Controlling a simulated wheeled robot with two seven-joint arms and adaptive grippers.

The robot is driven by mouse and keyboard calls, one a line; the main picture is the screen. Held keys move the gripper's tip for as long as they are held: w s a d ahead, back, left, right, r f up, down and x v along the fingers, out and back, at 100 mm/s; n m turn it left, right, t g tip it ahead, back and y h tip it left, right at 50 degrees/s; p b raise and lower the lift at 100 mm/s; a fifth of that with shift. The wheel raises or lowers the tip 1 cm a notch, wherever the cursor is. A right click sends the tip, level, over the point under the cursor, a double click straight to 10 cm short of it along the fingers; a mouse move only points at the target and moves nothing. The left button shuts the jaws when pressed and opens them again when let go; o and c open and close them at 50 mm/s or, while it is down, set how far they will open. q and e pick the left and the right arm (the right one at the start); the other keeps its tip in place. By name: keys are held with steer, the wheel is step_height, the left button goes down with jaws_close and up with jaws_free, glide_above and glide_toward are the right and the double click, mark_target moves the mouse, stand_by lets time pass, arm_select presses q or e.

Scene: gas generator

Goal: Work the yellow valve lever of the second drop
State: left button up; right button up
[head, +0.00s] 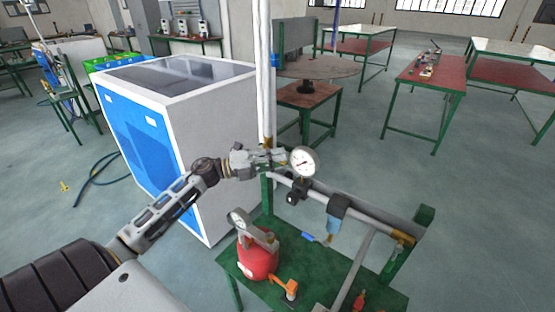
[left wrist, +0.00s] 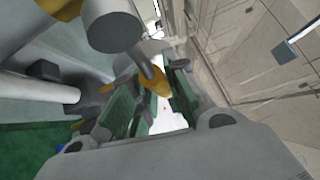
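My left gripper (head: 268,158) reaches in from the left to the pipe beside the white post, just left of a round dial gauge (head: 303,161). A small yellow part (head: 267,143) shows right above it. In the left wrist view, a yellow lever (left wrist: 155,82) lies between the tips of my left gripper (left wrist: 162,98). The fingers stand apart, with a bright gap around the lever; I cannot tell whether either finger touches it. Which drop this lever belongs to is not clear from the pictures. My right gripper is not in view.
A grey pipe (head: 370,227) runs right from the post, with a blue-bowled filter (head: 335,220) hanging from it. Below, a red tank (head: 257,260) and an orange fitting (head: 286,288) stand on a green table (head: 315,265). A blue-and-white cabinet (head: 210,115) stands close behind my arm.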

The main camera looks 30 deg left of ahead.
arm_select(q)
jaws_close()
